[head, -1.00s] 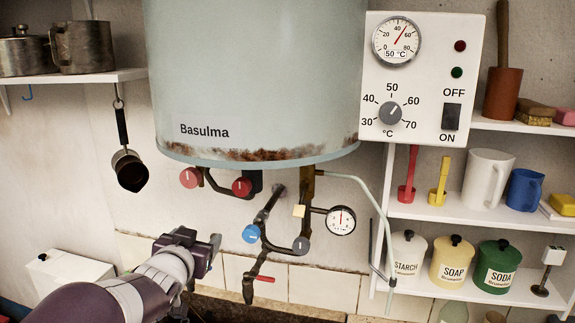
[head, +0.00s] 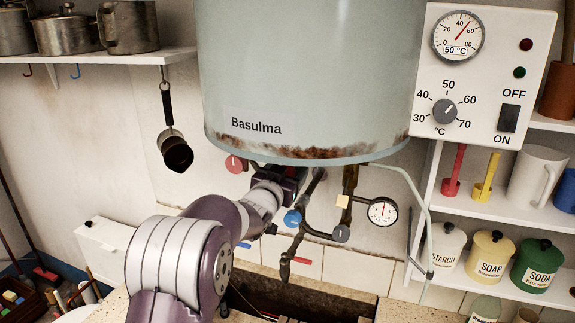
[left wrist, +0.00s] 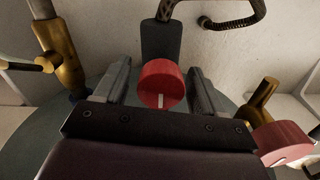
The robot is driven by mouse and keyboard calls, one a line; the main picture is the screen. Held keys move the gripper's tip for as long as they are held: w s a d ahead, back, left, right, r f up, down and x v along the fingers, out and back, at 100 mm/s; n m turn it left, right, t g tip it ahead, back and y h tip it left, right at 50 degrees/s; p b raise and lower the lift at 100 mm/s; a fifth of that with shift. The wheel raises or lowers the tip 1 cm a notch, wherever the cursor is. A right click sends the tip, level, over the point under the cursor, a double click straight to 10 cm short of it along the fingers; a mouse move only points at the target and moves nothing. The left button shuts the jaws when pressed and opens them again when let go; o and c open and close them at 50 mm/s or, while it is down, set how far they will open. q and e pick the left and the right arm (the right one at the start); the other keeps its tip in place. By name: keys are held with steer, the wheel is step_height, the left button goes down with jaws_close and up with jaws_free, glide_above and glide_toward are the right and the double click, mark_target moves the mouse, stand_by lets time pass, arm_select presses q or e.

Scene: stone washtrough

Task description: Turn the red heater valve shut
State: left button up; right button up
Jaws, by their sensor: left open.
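Two red round knobs sit under the heater (head: 310,70). The left red knob (head: 234,163) shows in the head view, and at the right edge of the left wrist view (left wrist: 285,143). The other red knob (left wrist: 161,84), with a white line on its face, lies between the two fingers of my left gripper (left wrist: 159,88) in the left wrist view. Gaps show on both sides of it, so the fingers are open around it. In the head view my left gripper (head: 288,176) is below the heater's rusty rim and hides that knob. My right gripper is not in view.
A blue knob (head: 292,218), a grey knob (head: 341,234) and a pressure gauge (head: 382,211) sit on pipes close right of my gripper. A tap (head: 285,268) hangs below. A black-handled pan (head: 175,150) hangs at left. Shelves with jars stand right.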

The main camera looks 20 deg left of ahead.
arm_select(q)
steer(key=shift+d, duration=0.15)
steer(key=shift+w+f, duration=0.1)
steer(key=shift+a, duration=0.3)
steer(key=c, duration=0.5)
steer(key=shift+w+d, duration=0.1)
steer(key=shift+d, duration=0.05)
steer(key=c, duration=0.6)
steer(key=shift+o, duration=0.2)
